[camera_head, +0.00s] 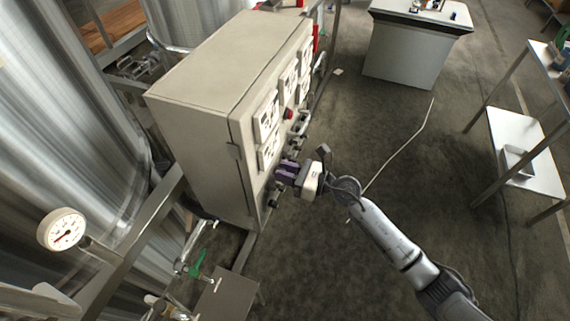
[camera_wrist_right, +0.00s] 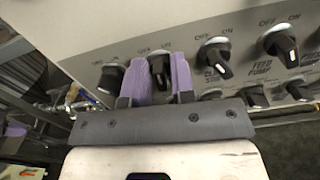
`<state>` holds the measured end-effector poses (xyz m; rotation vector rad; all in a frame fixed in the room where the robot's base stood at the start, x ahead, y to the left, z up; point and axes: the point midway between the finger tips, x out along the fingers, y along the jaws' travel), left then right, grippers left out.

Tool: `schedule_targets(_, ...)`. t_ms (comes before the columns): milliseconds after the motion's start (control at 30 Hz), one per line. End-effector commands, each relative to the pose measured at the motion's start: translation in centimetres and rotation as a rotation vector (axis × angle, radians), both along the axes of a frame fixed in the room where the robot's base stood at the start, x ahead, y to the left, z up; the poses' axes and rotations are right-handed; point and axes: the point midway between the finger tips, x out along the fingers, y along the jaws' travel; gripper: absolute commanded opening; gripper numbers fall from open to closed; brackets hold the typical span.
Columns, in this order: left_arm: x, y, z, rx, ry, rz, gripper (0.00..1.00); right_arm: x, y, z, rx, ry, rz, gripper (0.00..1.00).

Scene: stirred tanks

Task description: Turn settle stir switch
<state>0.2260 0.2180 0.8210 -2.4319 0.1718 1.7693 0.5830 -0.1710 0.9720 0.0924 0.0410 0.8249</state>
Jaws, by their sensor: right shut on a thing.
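The grey control cabinet (camera_head: 205,125) stands left of centre, its switch panel facing right. In the right wrist view a row of black rotary switches with OFF and ON marks runs across the panel. My right gripper (camera_head: 282,172) is at the lower near part of the panel. Its purple fingers (camera_wrist_right: 163,80) are shut on a black switch (camera_wrist_right: 158,68), one finger on each side. The label under this switch is hidden, so I cannot read its name. The switch's pointer looks roughly upright in the picture. My left gripper is not recognisable in either view.
Other switches sit close by: one left (camera_wrist_right: 110,78), one right (camera_wrist_right: 214,58), and the feed pump switch (camera_wrist_right: 281,42). Steel tanks (camera_head: 60,110) and a dial gauge (camera_head: 62,230) are at the left. Open floor lies right of the cabinet, with a thin cable (camera_head: 405,145).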

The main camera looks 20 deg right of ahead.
Motion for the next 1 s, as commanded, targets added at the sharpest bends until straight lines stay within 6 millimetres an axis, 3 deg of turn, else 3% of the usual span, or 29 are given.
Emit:
schedule_targets(100,0.0,0.1,1.6,0.003,0.0,-0.002,0.0,0.0,-0.1,0.4,0.068,0.075,-0.001,0.0)
schedule_targets(400,0.0,0.1,3.5,0.002,0.0,-0.001,0.0,0.1,-0.1,0.2,0.207,0.226,-0.002,0.0)
schedule_targets(1000,0.0,-0.3,4.5,-0.011,0.001,0.007,0.0,0.1,-0.1,-0.1,0.3,0.325,0.0,0.0)
